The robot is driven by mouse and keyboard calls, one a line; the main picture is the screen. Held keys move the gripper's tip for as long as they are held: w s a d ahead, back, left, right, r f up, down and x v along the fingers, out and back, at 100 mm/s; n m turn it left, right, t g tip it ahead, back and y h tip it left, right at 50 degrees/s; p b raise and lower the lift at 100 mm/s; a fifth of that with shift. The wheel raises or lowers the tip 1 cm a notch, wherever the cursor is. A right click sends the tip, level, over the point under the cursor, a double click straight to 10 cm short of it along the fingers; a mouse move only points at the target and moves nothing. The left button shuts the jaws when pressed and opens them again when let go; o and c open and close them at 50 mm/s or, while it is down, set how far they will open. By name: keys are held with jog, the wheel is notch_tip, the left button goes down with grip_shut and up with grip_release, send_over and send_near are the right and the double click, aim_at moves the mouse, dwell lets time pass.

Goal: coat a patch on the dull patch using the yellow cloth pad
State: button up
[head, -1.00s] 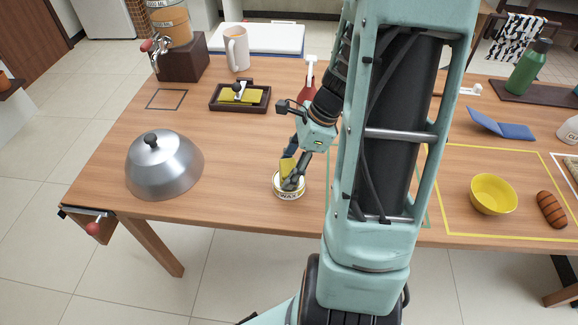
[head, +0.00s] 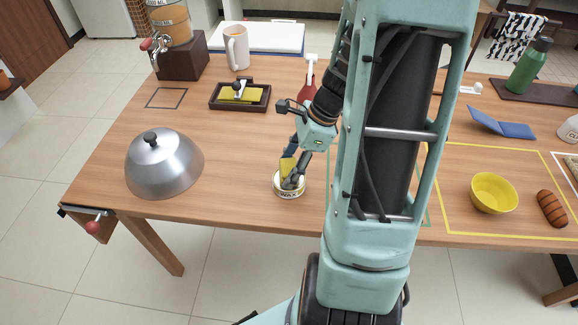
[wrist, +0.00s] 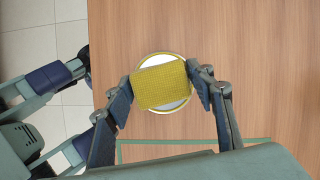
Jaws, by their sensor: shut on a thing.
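My gripper (head: 290,175) is shut on the yellow cloth pad (wrist: 160,86), with one finger on each side of it in the wrist view. The pad also shows in the head view (head: 287,166), partly covered by the fingers. It is over the open top of a round tin marked WAX (head: 289,192); the pale inside of the tin shows around the pad in the wrist view (wrist: 163,107). I cannot tell whether the pad touches the wax. I cannot make out the dull patch; my arm hides part of the table.
A metal dome (head: 164,166) stands to the left of the tin. A dark tray (head: 240,107) with a yellow item and a red spray bottle (head: 308,82) are behind. A yellow bowl (head: 493,193) and a brown loaf (head: 551,209) are at right. The table between dome and tin is clear.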

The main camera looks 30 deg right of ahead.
aim_at(289, 167)
jog(key=shift+o, duration=0.2)
jog(key=shift+f, duration=0.4)
dwell(0.9)
notch_tip(289, 167, up, 7)
jog(key=p, duration=0.6)
jog(key=shift+r, duration=0.1)
jog(key=shift+c, duration=0.2)
dwell(0.5)
jog(key=w+a+r+n+g+h+p, duration=0.2)
jog(key=w+a+r+n+g+p, duration=0.1)
jog(key=n, duration=0.8)
jog(key=w+a+r+n+g+h+p, duration=0.2)
jog(key=a+r+n+p, duration=0.4)
jog(key=n, duration=0.5)
jog(key=shift+w+a+r+g+p, duration=0.35)
jog(key=shift+w+a+g, duration=0.25)
jog(key=shift+w+a, duration=0.4)
